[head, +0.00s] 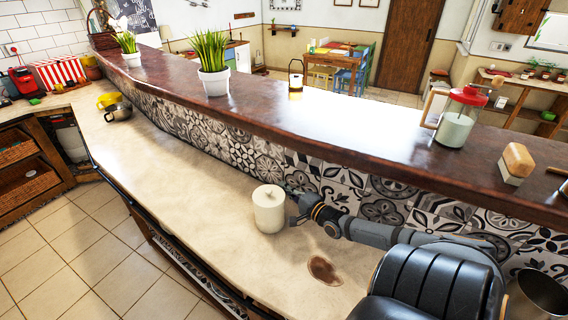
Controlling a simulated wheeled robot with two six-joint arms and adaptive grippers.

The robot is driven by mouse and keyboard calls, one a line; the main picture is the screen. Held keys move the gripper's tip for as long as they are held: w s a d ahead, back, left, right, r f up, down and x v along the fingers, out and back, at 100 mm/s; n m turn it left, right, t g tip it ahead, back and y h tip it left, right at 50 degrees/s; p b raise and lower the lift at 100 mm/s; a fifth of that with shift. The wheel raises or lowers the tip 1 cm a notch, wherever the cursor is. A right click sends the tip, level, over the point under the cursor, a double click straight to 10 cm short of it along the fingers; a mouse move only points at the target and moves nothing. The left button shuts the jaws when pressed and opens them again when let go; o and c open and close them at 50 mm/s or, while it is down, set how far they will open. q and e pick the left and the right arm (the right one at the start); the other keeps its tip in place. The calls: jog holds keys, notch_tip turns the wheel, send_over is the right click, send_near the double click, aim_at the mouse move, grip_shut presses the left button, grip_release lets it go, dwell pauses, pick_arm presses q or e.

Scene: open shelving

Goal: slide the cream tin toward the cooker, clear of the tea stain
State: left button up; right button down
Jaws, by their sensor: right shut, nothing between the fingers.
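The cream tin (268,210), a round, lidded canister with a small knob, stands upright on the pale lower counter. The tea stain (324,270), a brown patch, lies on the counter to the right of the tin and nearer the front. The tin's base is apart from it. My right gripper (294,212) is shut and empty at the tin's right side. I cannot tell whether its fingertips touch the tin. My left gripper is not in view. I cannot make out a cooker for certain.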

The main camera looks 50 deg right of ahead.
notch_tip(320, 180, down, 8)
jog(key=b, duration=0.4)
jog(key=shift+a+r+p, duration=0.25)
jog(key=shift+a+p, duration=0.05)
jog(key=shift+p, duration=0.25)
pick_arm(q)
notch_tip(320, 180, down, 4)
pick_arm(e)
jog(key=shift+s+a+f, duration=0.1)
jog(key=shift+s+a, duration=0.05)
jog(key=shift+a, duration=0.05)
jog(key=shift+s+a+p, duration=0.2)
jog(key=shift+a+p, duration=0.35)
jog(key=shift+a, duration=0.25)
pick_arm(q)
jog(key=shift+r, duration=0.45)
